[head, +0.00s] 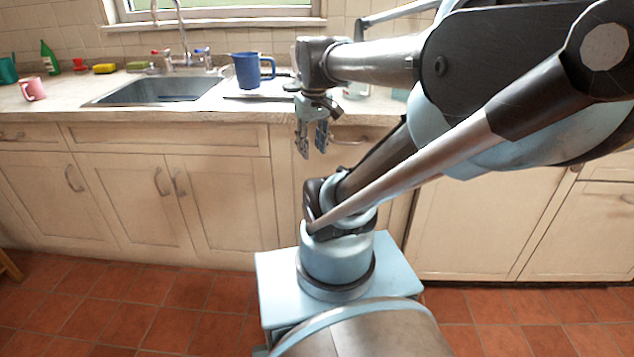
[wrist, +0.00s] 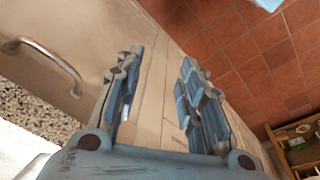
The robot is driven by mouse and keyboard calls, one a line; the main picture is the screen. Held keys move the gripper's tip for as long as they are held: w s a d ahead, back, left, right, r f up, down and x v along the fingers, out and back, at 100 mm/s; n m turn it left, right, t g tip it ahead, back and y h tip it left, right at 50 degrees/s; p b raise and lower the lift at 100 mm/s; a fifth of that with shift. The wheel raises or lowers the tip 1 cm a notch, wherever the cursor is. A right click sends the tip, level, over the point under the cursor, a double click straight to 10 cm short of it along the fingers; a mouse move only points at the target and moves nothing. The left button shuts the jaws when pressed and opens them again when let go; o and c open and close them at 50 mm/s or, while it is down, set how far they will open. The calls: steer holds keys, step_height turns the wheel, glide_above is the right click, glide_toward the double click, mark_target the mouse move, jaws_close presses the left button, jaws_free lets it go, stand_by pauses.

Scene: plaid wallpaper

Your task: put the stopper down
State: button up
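My gripper (head: 312,138) hangs fingers-down in front of the counter edge, near the cabinet fronts. In the wrist view my gripper (wrist: 162,62) has its two blue-grey fingers apart, with only the cabinet front and floor showing between them. Nothing is held in it. I cannot make out a stopper for certain in either view. A small red object (head: 80,65) stands at the back of the counter on the left, too small to identify.
Cabinet handles (head: 162,182) protrude below. A wooden object (wrist: 298,146) stands on the floor. The tiled floor (head: 150,308) looks mostly clear.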

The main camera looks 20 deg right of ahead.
steer(key=s+f+m, duration=0.3)
steer(key=s+f, duration=0.3)
steer(key=f, duration=0.3)
steer(key=shift+w+d, duration=0.1)
stand_by(0.8)
